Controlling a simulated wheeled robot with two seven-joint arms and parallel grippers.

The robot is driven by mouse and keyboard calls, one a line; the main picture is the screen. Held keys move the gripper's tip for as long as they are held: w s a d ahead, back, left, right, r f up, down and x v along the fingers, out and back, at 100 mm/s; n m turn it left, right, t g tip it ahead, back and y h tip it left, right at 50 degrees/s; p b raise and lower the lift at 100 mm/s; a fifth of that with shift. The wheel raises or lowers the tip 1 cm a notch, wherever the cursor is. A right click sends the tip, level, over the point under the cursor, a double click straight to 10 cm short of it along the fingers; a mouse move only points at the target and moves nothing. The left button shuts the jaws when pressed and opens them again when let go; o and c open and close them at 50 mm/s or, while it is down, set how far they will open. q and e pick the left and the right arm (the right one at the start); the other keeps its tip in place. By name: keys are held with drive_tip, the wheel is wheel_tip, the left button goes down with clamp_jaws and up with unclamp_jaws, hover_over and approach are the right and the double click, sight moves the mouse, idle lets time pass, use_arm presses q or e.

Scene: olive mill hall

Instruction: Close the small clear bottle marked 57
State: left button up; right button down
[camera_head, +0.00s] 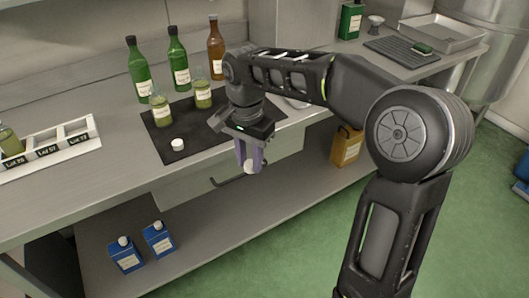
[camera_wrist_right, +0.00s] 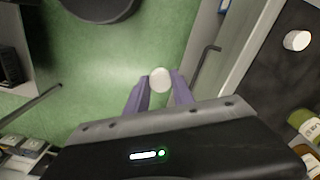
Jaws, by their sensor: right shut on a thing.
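Two small clear bottles with yellow-green oil stand upright on the dark mat (camera_head: 200,135), a left one (camera_head: 161,110) and a right one (camera_head: 203,96). No white cap shows on either neck, and their label marks are too small to read. One white cap (camera_head: 177,145) lies on the mat's front left part; it also shows in the wrist view (camera_wrist_right: 296,40). My right gripper (camera_head: 250,163) points down in front of the counter edge, shut on another white cap (camera_head: 250,167), which shows between the purple fingertips in the wrist view (camera_wrist_right: 160,80). My left gripper is out of view.
Two green bottles (camera_head: 138,70) (camera_head: 178,60) and a brown bottle (camera_head: 215,50) stand behind the mat. A white rack (camera_head: 85,146) with lot labels and a small bottle (camera_head: 10,140) is at left. Blue containers (camera_head: 126,258) and a yellow one (camera_head: 346,146) stand on the lower shelf.

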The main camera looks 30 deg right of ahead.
drive_tip(key=w+a+f+n, duration=0.5)
drive_tip(key=a+f+n, duration=0.3)
drive_tip(key=n, duration=0.4)
drive_tip(key=shift+a+f+n, duration=0.3)
drive_tip(key=shift+f+n, duration=0.1)
drive_tip(key=shift+f, duration=0.45)
